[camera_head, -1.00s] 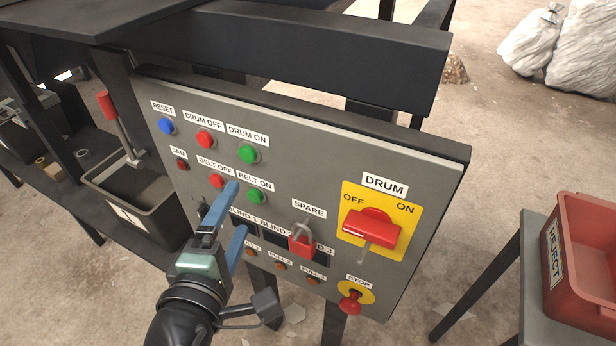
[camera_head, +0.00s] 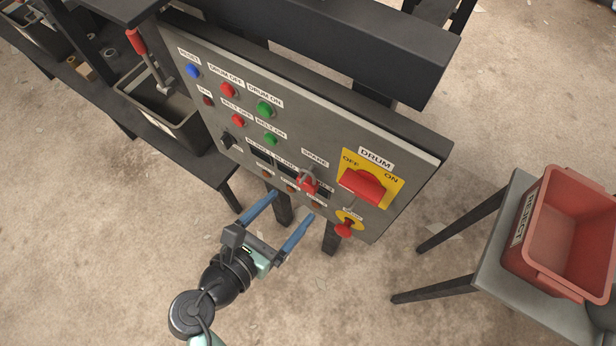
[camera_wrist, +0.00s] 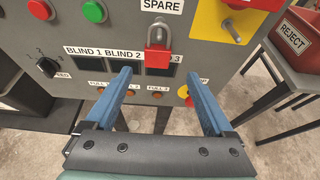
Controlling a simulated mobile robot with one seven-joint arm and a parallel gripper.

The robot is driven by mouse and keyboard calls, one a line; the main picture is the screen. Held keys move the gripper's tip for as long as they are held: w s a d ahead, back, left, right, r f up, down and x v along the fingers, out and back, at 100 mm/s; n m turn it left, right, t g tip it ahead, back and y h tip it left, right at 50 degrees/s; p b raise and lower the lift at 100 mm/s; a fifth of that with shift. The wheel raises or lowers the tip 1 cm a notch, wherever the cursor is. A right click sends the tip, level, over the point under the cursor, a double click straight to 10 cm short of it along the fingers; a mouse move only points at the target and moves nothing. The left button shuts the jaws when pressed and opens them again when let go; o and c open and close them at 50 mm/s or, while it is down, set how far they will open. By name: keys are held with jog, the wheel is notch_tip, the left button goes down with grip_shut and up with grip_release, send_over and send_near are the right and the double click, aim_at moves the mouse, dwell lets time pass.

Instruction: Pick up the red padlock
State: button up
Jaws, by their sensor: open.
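The red padlock (camera_head: 308,184) hangs below the SPARE label on the grey control panel (camera_head: 330,135), left of the yellow DRUM switch plate. In the wrist view the padlock (camera_wrist: 158,59) shows a red body and a grey shackle, hanging upright in front of the row of dark windows. My gripper (camera_head: 277,206) is open and empty, in front of and below the panel's lower edge in the head view. In the wrist view its two blue fingers (camera_wrist: 160,78) stand wide apart, with the padlock beyond the tips and between their lines. What the shackle hangs on is not clear.
The red DRUM handle (camera_head: 362,187) and red stop button (camera_head: 344,229) stick out right of the padlock. A selector knob (camera_wrist: 47,67) is on the left. A red REJECT bin (camera_head: 530,225) stands on a table at right. Open floor lies before the panel.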

aim_at(304, 187)
jog(key=x, duration=0.6)
jog(key=shift+w+f, duration=0.1)
jog(key=shift+w, duration=0.35)
grip_shut()
